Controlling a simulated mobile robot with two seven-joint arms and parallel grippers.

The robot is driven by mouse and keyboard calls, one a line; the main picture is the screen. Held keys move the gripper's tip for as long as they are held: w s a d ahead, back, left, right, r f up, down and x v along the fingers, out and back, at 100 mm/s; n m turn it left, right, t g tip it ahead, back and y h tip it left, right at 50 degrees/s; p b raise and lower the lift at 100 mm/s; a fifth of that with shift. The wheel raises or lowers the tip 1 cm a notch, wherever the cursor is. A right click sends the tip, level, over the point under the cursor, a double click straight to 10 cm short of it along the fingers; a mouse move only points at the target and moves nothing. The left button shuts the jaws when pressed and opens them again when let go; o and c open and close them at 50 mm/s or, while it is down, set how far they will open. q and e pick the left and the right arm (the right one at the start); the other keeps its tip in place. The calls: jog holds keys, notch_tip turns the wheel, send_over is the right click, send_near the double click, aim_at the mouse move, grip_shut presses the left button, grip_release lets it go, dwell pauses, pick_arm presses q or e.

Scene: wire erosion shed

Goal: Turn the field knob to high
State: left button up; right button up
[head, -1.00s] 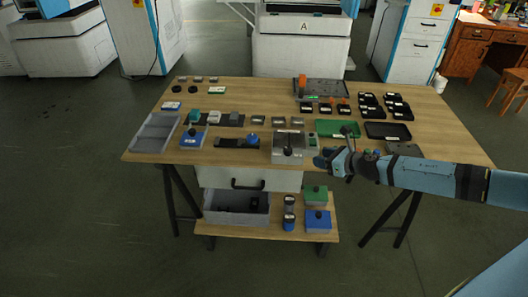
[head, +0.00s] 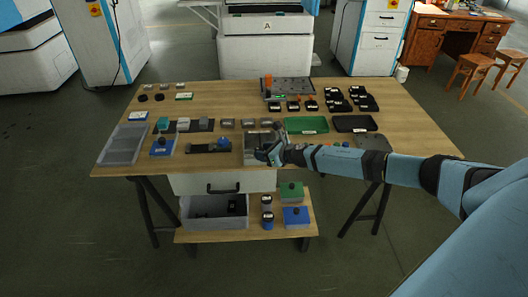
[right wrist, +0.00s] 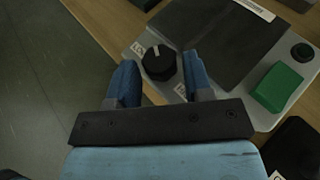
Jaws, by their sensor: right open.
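The black round knob (right wrist: 158,62) with a pale pointer line sits near the corner of a grey box with a dark flat panel. In the head view the right gripper (head: 268,153) is at the grey box (head: 251,146) on the table's front edge and hides the knob. My left gripper is not in view.
A green button (right wrist: 278,88) stands on the same box. On the table (head: 410,150) are a green tray (head: 306,125), a black tray (head: 355,123) and a grey bin (head: 122,146). A drawer (head: 222,184) hangs below the front edge.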

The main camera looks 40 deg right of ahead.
jog(key=shift+w, duration=0.1)
jog(key=c, duration=0.6)
jog(key=shift+c, duration=0.2)
